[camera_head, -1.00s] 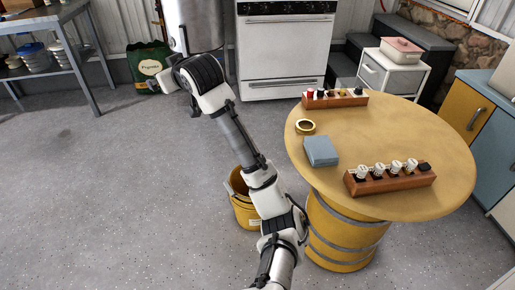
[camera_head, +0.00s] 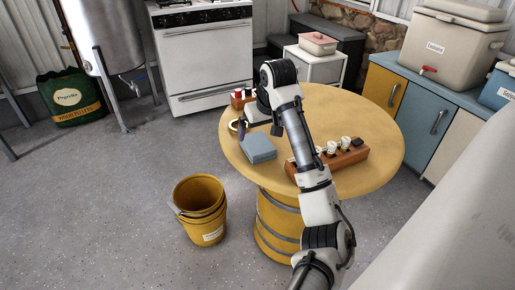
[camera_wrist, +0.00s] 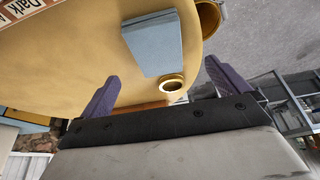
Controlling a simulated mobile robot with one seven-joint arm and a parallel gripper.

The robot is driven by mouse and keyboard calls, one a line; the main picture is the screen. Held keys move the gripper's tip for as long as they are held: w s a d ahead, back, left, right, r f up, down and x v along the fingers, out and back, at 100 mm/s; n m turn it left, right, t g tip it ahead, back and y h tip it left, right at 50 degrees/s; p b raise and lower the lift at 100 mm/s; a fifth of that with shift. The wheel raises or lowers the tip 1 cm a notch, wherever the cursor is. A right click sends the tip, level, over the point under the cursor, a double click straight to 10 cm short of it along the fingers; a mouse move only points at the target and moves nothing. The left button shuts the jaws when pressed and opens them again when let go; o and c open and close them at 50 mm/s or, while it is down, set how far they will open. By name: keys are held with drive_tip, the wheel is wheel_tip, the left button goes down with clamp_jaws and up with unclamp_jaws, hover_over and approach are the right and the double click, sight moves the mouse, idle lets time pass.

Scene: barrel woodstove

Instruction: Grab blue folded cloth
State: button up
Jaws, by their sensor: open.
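The blue folded cloth (camera_head: 258,148) lies flat on the round wooden table (camera_head: 375,165), near its left edge. In the wrist view the cloth (camera_wrist: 153,42) shows at the upper middle, beyond the fingertips. My gripper (camera_head: 244,125) hangs above the table, just behind the cloth in the head view, partly hidden by my arm. In the wrist view my gripper (camera_wrist: 172,86) has its two purple fingers wide apart with nothing between them.
A wooden rack with several white-capped bottles (camera_head: 345,155) stands right of the cloth, partly behind my arm. A yellow bucket (camera_head: 203,205) stands on the floor left of the table. The table's right side is clear.

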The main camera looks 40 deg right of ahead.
sight(258, 143)
drive_tip(key=shift+d+x, duration=0.15)
drive_tip(key=shift+x, duration=1.85)
drive_tip(key=shift+d+x, duration=0.1)
drive_tip(key=shift+x, duration=1.85)
drive_tip(key=c, duration=1)
drive_tip(key=shift+c, duration=0.2)
drive_tip(key=shift+r, duration=0.1)
